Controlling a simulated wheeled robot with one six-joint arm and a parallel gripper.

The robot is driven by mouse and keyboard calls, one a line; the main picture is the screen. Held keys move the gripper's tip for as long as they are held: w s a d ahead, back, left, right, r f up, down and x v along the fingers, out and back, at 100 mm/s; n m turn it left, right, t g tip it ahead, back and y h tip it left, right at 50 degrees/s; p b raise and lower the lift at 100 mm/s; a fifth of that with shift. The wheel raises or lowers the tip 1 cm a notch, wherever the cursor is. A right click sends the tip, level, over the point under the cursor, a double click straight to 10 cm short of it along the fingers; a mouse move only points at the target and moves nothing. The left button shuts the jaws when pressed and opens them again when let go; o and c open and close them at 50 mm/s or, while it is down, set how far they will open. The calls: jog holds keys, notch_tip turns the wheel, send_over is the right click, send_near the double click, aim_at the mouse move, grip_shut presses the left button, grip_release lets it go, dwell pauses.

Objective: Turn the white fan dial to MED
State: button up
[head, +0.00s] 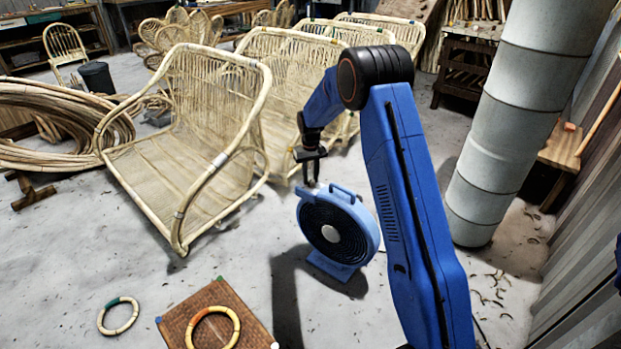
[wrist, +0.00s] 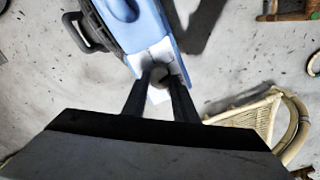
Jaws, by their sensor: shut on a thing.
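The blue fan (head: 338,232) stands upright on the floor, with a dark round grille, a pale hub and a handle on top. It also shows from above in the wrist view (wrist: 150,28). My gripper (head: 311,184) reaches down to the fan's upper left edge. In the wrist view my gripper (wrist: 160,78) has its two dark fingers at a white panel (wrist: 152,58) on the fan's end. The fingers are closed around the small white dial there, which they largely hide. I cannot read its markings or its setting.
Rattan chairs (head: 190,150) stand close behind and left of the fan. A thick grey pipe (head: 525,110) rises at the right. A brown woven mat (head: 245,300) bearing a ring, and a second ring (head: 118,316), lie at front left. The floor between is clear.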

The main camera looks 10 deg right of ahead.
aim_at(311, 180)
jog(key=m, duration=0.4)
jog(key=shift+d+m, duration=0.1)
jog(key=shift+m, duration=2.1)
jog(key=o, duration=1)
jog(key=shift+o, duration=0.2)
notch_tip(311, 180, up, 18)
jog(key=shift+f, duration=0.25)
